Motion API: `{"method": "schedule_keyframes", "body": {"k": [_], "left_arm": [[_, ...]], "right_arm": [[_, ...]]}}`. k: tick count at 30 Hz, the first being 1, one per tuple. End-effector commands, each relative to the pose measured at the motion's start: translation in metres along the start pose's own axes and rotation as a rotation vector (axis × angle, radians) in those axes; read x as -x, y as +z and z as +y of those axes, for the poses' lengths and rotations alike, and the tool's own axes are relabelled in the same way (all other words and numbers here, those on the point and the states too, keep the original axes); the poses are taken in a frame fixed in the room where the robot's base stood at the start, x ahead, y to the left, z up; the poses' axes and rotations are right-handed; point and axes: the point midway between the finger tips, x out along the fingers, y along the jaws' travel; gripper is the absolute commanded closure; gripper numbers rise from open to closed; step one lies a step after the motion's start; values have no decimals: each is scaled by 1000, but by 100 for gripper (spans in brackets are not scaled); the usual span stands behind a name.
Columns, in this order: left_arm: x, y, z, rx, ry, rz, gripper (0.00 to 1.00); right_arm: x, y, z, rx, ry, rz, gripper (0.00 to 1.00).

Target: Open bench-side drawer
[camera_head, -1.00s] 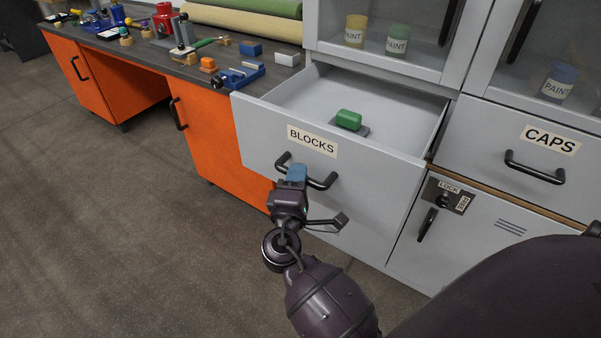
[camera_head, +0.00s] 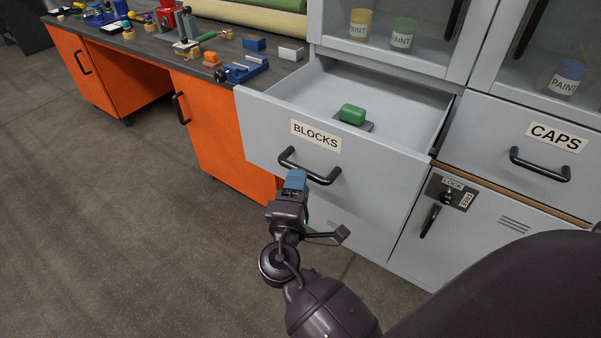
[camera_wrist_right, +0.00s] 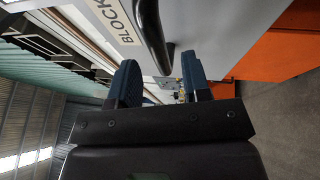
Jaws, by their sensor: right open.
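The bench-side drawer, labelled BLOCKS (camera_head: 270,140), is pulled out of the grey cabinet, and its inside is visible. Its black bar handle (camera_head: 325,177) is on the front below the label. A green block (camera_head: 352,114) rests on a dark plate inside the drawer. My right gripper (camera_head: 295,181) is open and empty, with its blue fingers just in front of the handle. In the right wrist view the handle (camera_wrist_right: 153,35) lies beyond the two spread fingers (camera_wrist_right: 160,82), outside their grasp. My left gripper is not in view.
The orange workbench (camera_head: 205,130) with tools and blocks stands left of the drawer. A closed CAPS drawer (camera_head: 500,135) and a lock panel (camera_head: 452,192) are to the right. Paint jars (camera_head: 402,34) stand behind glass above. The floor at left is clear.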

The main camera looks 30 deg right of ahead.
Motion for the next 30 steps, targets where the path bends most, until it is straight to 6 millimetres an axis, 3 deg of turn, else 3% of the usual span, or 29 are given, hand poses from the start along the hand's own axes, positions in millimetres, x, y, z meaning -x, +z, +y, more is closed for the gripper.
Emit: {"method": "schedule_keyframes", "body": {"k": [6, 12, 30], "left_arm": [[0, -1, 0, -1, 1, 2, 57], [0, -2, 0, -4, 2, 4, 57], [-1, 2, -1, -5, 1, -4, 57]], "right_arm": [[41, 0, -1, 1, -3, 1, 56], [64, 0, -1, 1, -3, 0, 56], [72, 0, 0, 0, -1, 0, 56]]}}
